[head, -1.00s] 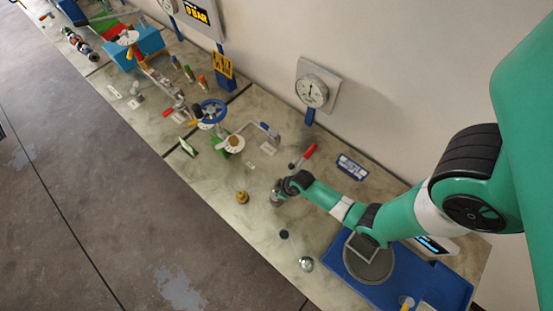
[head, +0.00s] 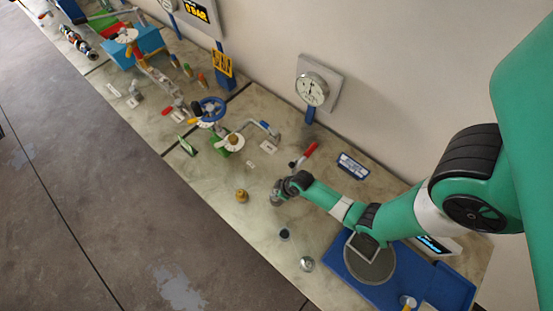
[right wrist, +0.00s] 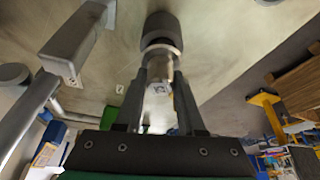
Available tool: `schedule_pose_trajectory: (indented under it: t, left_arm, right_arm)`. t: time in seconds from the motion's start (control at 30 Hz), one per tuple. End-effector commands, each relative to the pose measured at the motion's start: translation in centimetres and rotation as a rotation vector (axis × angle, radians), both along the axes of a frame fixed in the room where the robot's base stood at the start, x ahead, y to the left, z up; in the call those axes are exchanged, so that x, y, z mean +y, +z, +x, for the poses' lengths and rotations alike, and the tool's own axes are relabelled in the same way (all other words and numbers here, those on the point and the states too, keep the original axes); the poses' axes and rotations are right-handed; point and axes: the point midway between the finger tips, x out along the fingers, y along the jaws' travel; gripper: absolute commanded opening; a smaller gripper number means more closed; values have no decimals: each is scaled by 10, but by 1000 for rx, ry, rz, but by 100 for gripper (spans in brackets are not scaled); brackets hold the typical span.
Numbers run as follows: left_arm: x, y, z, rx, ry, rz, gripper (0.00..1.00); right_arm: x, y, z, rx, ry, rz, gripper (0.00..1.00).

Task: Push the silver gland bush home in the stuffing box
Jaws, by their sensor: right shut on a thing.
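My right gripper (head: 278,196) is low over the bench in the head view. In the right wrist view its two fingers (right wrist: 166,88) are shut on a small silver piece, which looks like the gland bush (right wrist: 159,68). A dark grey cylinder (right wrist: 162,29), possibly the stuffing box, lies just beyond the fingertips, in line with the silver piece. They appear to meet, but I cannot tell how deep the bush sits. In the head view the gripper and wrist hide most of this spot. My left gripper is not in view.
A brass fitting (head: 242,196), a dark round piece (head: 285,234) and a silver dome (head: 307,264) stand near the gripper. A red-handled tool (head: 304,155) lies behind it. A blue tray (head: 338,262) is at the right, and a blue handwheel (head: 211,109) further left.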

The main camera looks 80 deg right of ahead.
Motion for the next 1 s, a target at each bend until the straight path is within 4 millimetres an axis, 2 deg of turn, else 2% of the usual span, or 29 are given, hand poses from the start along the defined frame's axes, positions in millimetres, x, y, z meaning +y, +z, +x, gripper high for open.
schedule_pose_trajectory:
  t: [0.6, 0.63, 0.7, 0.8, 0.83, 1.0]
  left_arm:
    - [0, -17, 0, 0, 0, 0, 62]
    - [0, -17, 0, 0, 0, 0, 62]
    - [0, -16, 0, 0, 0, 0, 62]
    - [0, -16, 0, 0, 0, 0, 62]
    - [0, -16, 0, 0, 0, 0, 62]
    - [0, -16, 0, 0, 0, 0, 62]
  right_arm:
    - [0, -20, 1, -2, 0, 0, 0]
    - [0, -19, 1, -2, 0, 0, 40]
    - [0, -18, 1, -2, 0, 0, 53]
    - [0, -18, 0, -1, 0, 0, 71]
    - [0, -18, 0, -1, 0, 0, 73]
    - [0, -18, 0, -1, 0, 0, 73]
